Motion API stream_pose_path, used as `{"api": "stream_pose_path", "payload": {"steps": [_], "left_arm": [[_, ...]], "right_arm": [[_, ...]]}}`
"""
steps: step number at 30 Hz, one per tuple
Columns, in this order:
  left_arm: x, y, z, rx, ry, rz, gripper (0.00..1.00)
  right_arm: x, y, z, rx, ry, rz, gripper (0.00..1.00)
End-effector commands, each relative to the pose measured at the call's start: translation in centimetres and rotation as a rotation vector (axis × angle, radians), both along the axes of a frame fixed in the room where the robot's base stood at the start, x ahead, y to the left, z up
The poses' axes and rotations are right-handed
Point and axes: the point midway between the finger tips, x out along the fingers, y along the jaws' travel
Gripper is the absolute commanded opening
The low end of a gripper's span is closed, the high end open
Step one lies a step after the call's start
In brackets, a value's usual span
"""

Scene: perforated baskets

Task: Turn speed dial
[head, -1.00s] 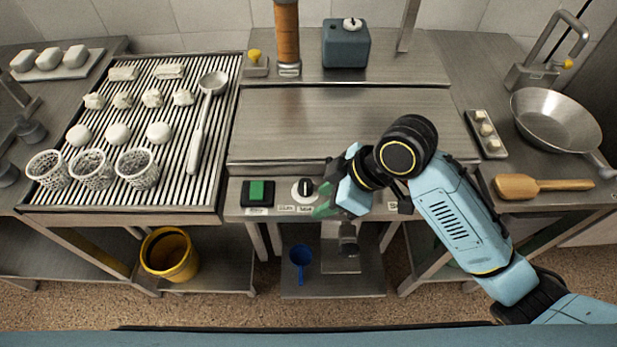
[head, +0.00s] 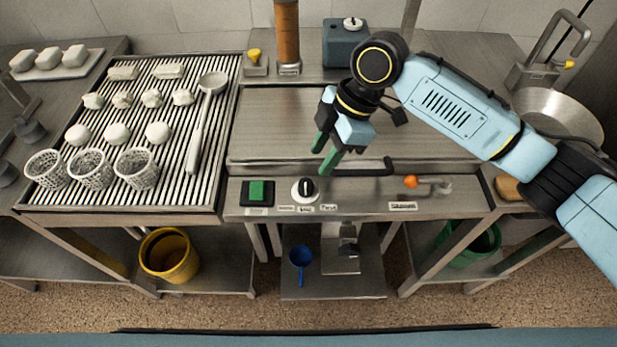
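The knob's exact angle is too small to read. My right gripper (head: 322,162) hangs above and slightly right of the dial, apart from it. Its two green fingers are spread with nothing between them. My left gripper is out of view.
A green push button (head: 257,192) is left of the dial. A black bar handle (head: 362,170) and an orange-tipped lever (head: 411,182) are to the right. A slatted rack (head: 118,190) with white baskets stands left. The steel lid (head: 270,120) is bare.

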Motion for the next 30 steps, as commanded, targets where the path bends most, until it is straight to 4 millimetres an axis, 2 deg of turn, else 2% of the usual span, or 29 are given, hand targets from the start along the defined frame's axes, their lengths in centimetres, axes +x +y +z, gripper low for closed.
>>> {"api": "stream_pose_path", "payload": {"steps": [3, 10, 15, 24, 30], "left_arm": [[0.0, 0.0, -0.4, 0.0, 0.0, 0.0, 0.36], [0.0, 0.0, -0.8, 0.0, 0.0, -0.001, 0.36], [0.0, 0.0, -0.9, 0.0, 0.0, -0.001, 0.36], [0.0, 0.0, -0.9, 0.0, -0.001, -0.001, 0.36], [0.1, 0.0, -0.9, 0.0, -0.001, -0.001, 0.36]], "right_arm": [[-0.3, 1.0, -2.6, 0.0, 0.003, 0.001, 0.38], [-0.6, 2.4, -6.0, 0.001, 0.001, -0.001, 0.38], [-0.8, 2.9, -7.1, 0.0, -0.001, 0.0, 0.38], [-0.8, 2.9, -7.3, 0.0, -0.002, -0.001, 0.38], [-0.8, 2.9, -7.3, 0.0, -0.002, -0.001, 0.13]]}}
